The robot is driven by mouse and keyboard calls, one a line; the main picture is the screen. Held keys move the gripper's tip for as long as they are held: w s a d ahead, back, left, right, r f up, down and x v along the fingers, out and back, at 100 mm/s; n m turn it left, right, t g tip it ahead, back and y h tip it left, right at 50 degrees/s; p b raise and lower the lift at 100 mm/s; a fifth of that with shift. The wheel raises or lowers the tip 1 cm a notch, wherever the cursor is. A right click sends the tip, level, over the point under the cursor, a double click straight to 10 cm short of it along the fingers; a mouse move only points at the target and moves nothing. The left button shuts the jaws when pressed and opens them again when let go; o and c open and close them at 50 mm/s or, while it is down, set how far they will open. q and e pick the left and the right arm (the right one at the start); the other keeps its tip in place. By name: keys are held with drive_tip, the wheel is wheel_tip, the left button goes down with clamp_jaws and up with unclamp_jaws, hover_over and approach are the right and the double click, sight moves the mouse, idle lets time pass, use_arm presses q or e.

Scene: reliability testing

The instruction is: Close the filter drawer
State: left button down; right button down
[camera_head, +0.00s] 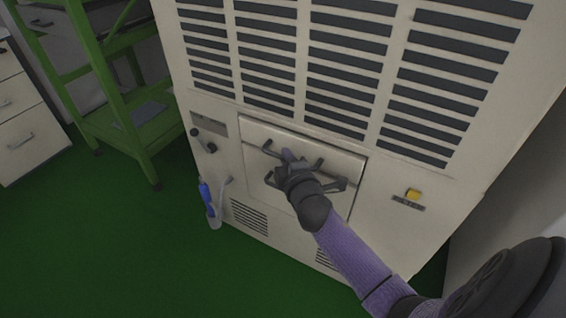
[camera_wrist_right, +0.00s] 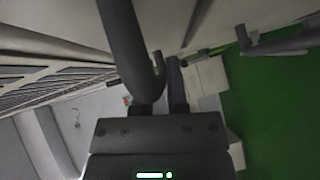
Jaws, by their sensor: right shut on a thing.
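The filter drawer (camera_head: 337,162) is a cream panel low in the front of a large cream cabinet. A dark edge line shows around it, and I cannot tell how far it stands out. Its dark handle (camera_head: 331,184) is partly hidden by my right gripper (camera_head: 279,164). The right gripper is shut on the handle, with its arm reaching in from the lower right. In the right wrist view, a thick dark bar (camera_wrist_right: 128,45) of the handle runs down to the fingers. My left gripper is not in view.
A blue-handled item in a holder (camera_head: 212,208) hangs at lower left. A green rack (camera_head: 125,120) stands left; green floor (camera_head: 100,250) is open.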

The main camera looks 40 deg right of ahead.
drive_tip(key=shift+d, duration=0.15)
drive_tip(key=c, duration=0.7)
unclamp_jaws()
drive_tip(key=shift+d, duration=0.1)
drive_tip(key=shift+o, duration=0.2)
drive_tip(key=shift+s+a+r+p, duration=0.1)
drive_tip(key=shift+s+a+p, duration=0.15)
drive_tip(key=shift+s+p, duration=0.1)
drive_tip(key=p+v, duration=0.2)
drive_tip(key=v, duration=0.7)
drive_tip(key=shift+p, duration=0.4)
drive_tip(key=shift+s, duration=0.1)
